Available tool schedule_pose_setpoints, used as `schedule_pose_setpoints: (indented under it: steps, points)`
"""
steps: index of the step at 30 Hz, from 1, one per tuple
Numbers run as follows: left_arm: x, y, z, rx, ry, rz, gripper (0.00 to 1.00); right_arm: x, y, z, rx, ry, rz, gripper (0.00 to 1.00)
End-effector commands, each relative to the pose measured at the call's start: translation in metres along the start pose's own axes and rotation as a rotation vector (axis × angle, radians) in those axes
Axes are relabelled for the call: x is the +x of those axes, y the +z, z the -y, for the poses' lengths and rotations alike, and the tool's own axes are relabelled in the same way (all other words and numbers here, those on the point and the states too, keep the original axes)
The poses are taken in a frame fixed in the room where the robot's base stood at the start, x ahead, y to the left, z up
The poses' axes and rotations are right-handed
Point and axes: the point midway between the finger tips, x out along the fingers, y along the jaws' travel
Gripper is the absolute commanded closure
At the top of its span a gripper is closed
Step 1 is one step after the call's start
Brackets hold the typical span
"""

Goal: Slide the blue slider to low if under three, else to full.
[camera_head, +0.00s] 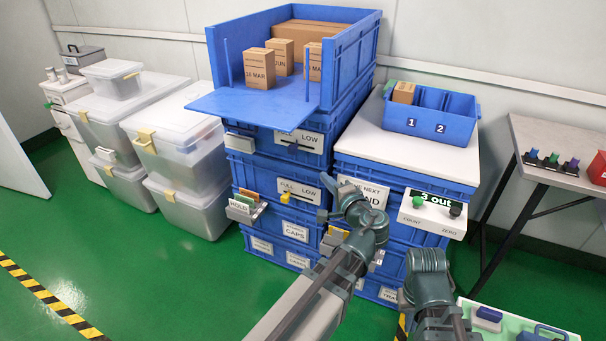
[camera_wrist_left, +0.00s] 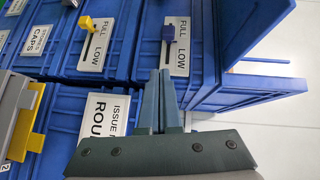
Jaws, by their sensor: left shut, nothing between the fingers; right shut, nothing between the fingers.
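In the left wrist view a blue slider (camera_wrist_left: 168,33) sits on its slot near the word FULL, away from LOW. In the head view its plate (camera_head: 300,140) shows the word LOW; the crate's lowered flap covers part of the plate. A white unit (camera_head: 433,214) with a green display reads "3 out". My left gripper (camera_wrist_left: 164,73) is shut and empty, its tips just off the crate front, near the LOW end of the blue slider's plate. In the head view it is in front of the stack (camera_head: 322,214). Part of my right arm shows, but not its fingers.
A yellow slider (camera_wrist_left: 87,22) sits near FULL on a neighbouring plate. Cartons, including one marked 10 MAR (camera_head: 258,68), stand in the open top crate (camera_head: 345,70). A numbered blue bin (camera_head: 430,117) is to the right. Clear plastic boxes (camera_head: 180,150) stand left.

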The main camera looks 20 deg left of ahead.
Motion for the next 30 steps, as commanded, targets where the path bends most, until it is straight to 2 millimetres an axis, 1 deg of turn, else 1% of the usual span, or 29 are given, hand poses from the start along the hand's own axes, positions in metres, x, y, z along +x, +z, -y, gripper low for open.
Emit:
schedule_pose_setpoints:
  steps: [1, 3, 7, 11, 23, 26, 29, 30]
  points:
    - [0.005, -0.002, -0.011, 0.018, -0.031, -0.011, 1.00, 0.018, -0.001, 0.002, 0.000, 0.000, 0.000, 1.00]
    - [0.007, -0.005, -0.011, 0.041, -0.070, -0.027, 1.00, 0.026, -0.002, 0.003, -0.001, 0.001, 0.000, 1.00]
    - [0.010, -0.009, -0.009, 0.070, -0.117, -0.047, 1.00, 0.036, -0.002, 0.004, -0.001, 0.001, 0.000, 1.00]
    - [0.011, -0.011, -0.008, 0.085, -0.139, -0.055, 1.00, 0.039, -0.002, 0.004, -0.001, 0.001, 0.000, 1.00]
    - [0.013, -0.011, -0.006, 0.087, -0.142, -0.056, 1.00, 0.038, -0.002, 0.004, -0.001, 0.001, 0.000, 1.00]
    - [0.020, -0.012, -0.005, 0.087, -0.142, -0.055, 1.00, 0.038, -0.002, 0.004, -0.001, 0.001, 0.000, 1.00]
    - [0.035, -0.013, -0.003, 0.086, -0.142, -0.053, 1.00, 0.038, -0.002, 0.004, -0.001, 0.001, 0.000, 1.00]
    - [0.042, -0.014, -0.002, 0.086, -0.141, -0.053, 1.00, 0.038, -0.002, 0.004, -0.001, 0.001, 0.000, 1.00]
